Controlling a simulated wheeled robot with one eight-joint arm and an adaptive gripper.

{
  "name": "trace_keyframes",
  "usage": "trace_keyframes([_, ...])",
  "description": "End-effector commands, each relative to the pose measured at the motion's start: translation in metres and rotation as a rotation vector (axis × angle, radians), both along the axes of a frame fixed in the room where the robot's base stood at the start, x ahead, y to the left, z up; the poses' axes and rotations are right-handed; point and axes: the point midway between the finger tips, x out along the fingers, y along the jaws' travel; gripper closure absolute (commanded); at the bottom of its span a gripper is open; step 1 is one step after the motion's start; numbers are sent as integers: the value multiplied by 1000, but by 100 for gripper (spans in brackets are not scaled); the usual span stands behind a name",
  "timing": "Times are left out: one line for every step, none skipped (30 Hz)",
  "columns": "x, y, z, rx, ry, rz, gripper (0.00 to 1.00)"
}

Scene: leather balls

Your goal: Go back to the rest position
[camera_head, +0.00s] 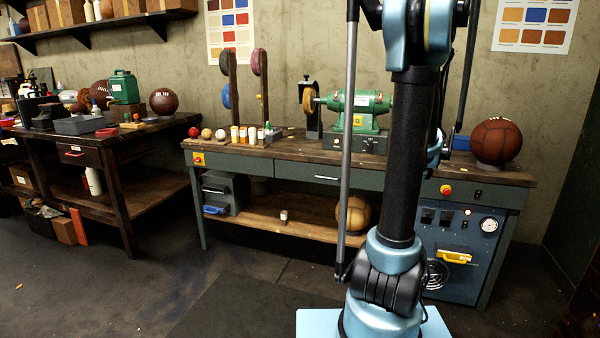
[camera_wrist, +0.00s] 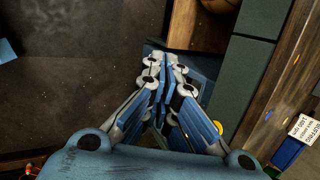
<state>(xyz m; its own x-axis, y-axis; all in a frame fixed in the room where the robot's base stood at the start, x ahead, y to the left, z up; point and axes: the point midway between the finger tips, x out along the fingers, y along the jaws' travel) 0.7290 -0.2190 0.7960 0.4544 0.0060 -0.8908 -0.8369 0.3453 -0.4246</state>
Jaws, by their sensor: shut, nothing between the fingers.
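My gripper (camera_wrist: 167,68) shows in the wrist view, with its blue fingers shut together and nothing between them. It points down toward the floor and the front of the workbench (camera_wrist: 258,75). In the head view my arm stands upright in front of the workbench (camera_head: 285,158); the gripper itself is out of that view.
A brown leather ball (camera_head: 496,141) sits on the bench's right end. A tan ball (camera_head: 353,214) lies on its lower shelf, partly behind my arm. A green grinder (camera_head: 365,108) stands on top. A wooden table (camera_head: 110,148) is at left. The floor (camera_head: 130,290) at front left is clear.

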Motion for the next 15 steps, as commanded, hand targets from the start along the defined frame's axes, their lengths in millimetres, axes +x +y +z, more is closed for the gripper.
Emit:
trace_keyframes([-8,16,4,-22,10,60,100])
trace_keyframes([-14,24,6,-37,15,97,100])
trace_keyframes([-20,34,9,-58,23,147,100])
trace_keyframes([-25,42,11,-73,28,184,100])
trace_keyframes([-31,50,13,-88,34,222,100])
trace_keyframes([-38,59,15,-107,40,271,100])
trace_keyframes([-43,66,16,-121,46,309,100])
trace_keyframes([-49,74,17,-137,52,347,100])
trace_keyframes([-57,83,19,-156,59,397,100])
trace_keyframes([-63,89,20,-169,63,435,100])
trace_keyframes([-69,96,21,-184,67,472,100])
trace_keyframes([-77,104,22,-204,73,523,100])
trace_keyframes([-83,110,22,-218,78,561,100])
trace_keyframes([-90,116,22,-232,83,598,100])
trace_keyframes([-98,124,23,-250,89,650,100])
